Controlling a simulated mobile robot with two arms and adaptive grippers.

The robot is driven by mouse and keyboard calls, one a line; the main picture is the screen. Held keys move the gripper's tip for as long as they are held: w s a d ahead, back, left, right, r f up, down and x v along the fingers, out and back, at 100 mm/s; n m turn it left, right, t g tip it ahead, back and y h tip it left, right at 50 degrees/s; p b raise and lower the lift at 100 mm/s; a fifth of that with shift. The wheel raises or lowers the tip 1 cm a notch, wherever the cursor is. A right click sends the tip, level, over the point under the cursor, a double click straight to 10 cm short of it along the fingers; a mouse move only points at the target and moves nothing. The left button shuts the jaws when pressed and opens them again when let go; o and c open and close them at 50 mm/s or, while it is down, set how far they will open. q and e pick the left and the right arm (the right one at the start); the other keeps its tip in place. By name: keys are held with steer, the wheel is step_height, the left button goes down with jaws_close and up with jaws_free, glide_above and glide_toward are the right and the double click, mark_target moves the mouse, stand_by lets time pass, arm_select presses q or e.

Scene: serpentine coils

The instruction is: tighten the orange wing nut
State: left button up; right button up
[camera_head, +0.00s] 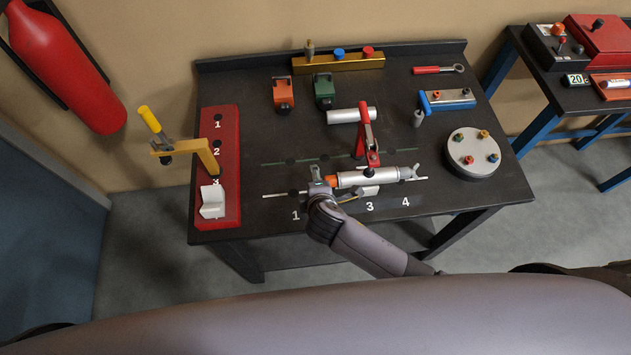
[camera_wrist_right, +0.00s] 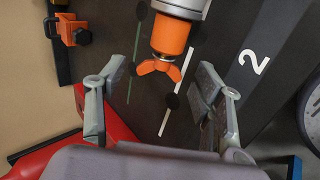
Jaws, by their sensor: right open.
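The orange wing nut (camera_wrist_right: 158,68) sits on the end of an orange collar (camera_wrist_right: 170,34) of a silver cylinder. In the head view the orange end (camera_head: 331,181) is at the left of the silver cylinder (camera_head: 362,178), which lies on the table. My right gripper (camera_wrist_right: 160,77) is open, with one finger on each side of the wing nut and a gap to it on both sides. In the head view my right gripper (camera_head: 318,184) is at the cylinder's left end and partly hides the nut. My left gripper is not in view.
A red-handled clamp (camera_head: 367,140) stands over the cylinder. A red board (camera_head: 231,186) with a yellow-handled clamp (camera_head: 165,140) is at the left. A round grey plate (camera_head: 473,165) with several coloured knobs is at the right. Orange (camera_head: 283,95) and green (camera_head: 323,91) blocks stand behind.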

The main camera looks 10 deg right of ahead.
steer(key=shift+w+f, duration=0.25)
steer(key=shift+w, duration=0.05)
steer(key=c, duration=1.2)
steer(key=shift+o, duration=0.2)
steer(key=shift+s+f+b, duration=0.1)
steer(key=shift+f+b, duration=0.2)
steer(key=shift+b, duration=0.2)
steer(key=t+b, duration=0.1)
steer(key=b, duration=0.2)
steer(key=t+b, duration=0.2)
steer(key=b, duration=0.2)
steer(key=shift+s+f+t, duration=0.1)
steer(key=shift+f+t, duration=0.2)
steer(key=shift+b, duration=0.3)
steer(key=shift+r+t, duration=0.25)
steer(key=shift+t, duration=0.15)
steer(key=shift+r, duration=0.1)
